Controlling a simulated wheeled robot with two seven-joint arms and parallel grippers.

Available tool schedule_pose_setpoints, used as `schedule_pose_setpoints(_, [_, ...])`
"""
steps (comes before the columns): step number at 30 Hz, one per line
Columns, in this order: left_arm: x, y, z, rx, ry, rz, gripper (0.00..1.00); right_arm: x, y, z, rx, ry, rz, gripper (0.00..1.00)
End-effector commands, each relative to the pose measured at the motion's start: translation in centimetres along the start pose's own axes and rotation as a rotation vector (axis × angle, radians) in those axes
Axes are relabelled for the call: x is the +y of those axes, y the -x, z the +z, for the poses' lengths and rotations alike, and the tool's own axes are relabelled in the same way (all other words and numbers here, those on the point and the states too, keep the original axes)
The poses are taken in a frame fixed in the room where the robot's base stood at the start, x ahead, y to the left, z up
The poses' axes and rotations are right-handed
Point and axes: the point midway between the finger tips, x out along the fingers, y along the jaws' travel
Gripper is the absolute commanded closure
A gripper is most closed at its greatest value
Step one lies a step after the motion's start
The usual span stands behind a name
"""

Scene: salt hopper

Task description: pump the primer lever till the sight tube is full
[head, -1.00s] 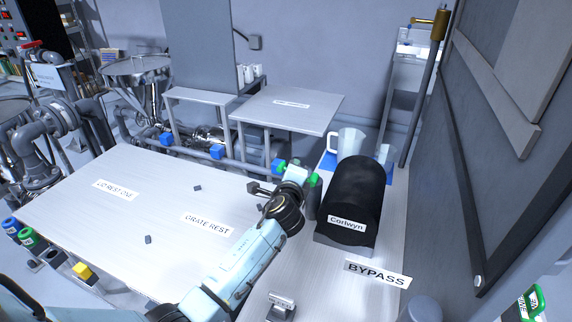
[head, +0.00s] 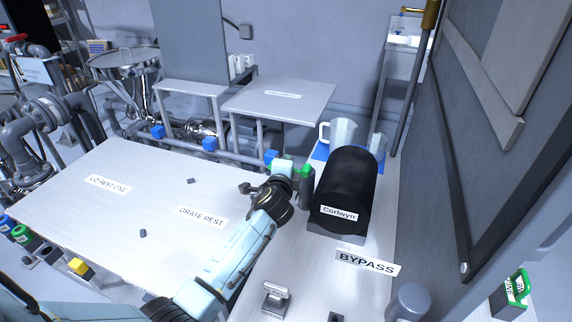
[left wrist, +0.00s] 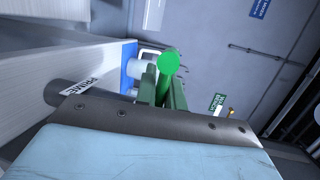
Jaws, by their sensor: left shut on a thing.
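My left gripper (head: 296,171) reaches across the bench to a dark upright post (head: 307,188) beside the black drum. In the left wrist view its green fingers (left wrist: 164,92) are shut around the lever, whose round green knob (left wrist: 168,62) shows at their tips. The lever's shaft is mostly hidden by the fingers. A partly readable label starting "PRIM" (left wrist: 76,86) lies to the left of the gripper in that view. I cannot pick out the sight tube or its level. My right gripper is not in view.
The black drum marked "Corlwyn" (head: 345,190) stands close right of the gripper. A white jug (head: 342,131) stands behind it on a blue mat. A "BYPASS" label (head: 368,262) lies in front. The left benchtop (head: 120,220) is mostly clear.

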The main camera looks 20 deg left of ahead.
Motion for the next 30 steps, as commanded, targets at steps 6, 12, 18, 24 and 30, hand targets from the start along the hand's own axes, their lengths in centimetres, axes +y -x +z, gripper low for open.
schedule_pose_setpoints(6, [0.2, 0.0, -0.1, 0.001, 0.0, 0.004, 0.68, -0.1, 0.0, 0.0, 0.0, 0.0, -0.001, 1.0])
schedule_pose_setpoints(12, [0.2, 0.0, 0.0, -0.001, -0.001, 0.005, 0.68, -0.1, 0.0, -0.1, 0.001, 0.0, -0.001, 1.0])
schedule_pose_setpoints(18, [0.3, 0.5, 0.1, -0.002, -0.002, 0.006, 0.68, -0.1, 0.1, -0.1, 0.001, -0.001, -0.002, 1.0])
schedule_pose_setpoints(24, [0.2, 3.2, 0.0, 0.0, -0.002, 0.007, 0.68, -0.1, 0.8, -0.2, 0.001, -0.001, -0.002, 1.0])
schedule_pose_setpoints(30, [0.2, 7.6, -0.1, 0.002, -0.001, 0.006, 0.68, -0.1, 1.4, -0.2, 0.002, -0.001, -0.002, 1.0])
